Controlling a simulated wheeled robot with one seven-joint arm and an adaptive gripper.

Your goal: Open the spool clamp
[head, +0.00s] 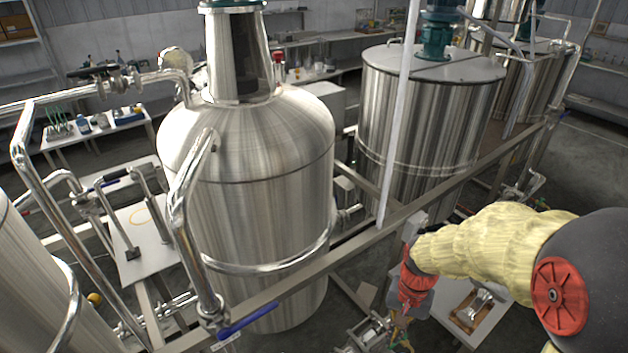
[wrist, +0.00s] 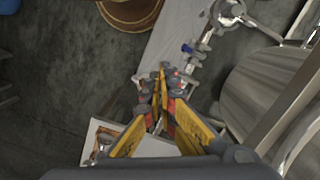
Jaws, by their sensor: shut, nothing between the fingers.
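My gripper (wrist: 162,80) is shut and empty, its yellow-sided fingers together in the wrist view. In the head view my gripper (head: 398,335) hangs low at the bottom edge, partly cut off. Steel pipe fittings (head: 365,334) show just left of it. In the wrist view a line of fittings with a small blue part (wrist: 188,48) runs up and right from my fingertips to a round steel ring (wrist: 228,12). The fingertips overlap the near end of this line; I cannot tell whether they touch. I cannot make out for certain which fitting is the spool clamp, or its state.
A large steel tank (head: 250,170) stands left of my arm, with a frame rail (head: 290,285) before it. A table (head: 465,305) with a brown tray (head: 478,318) stands under my arm. In the wrist view, a big steel vessel (wrist: 262,85) is close at right.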

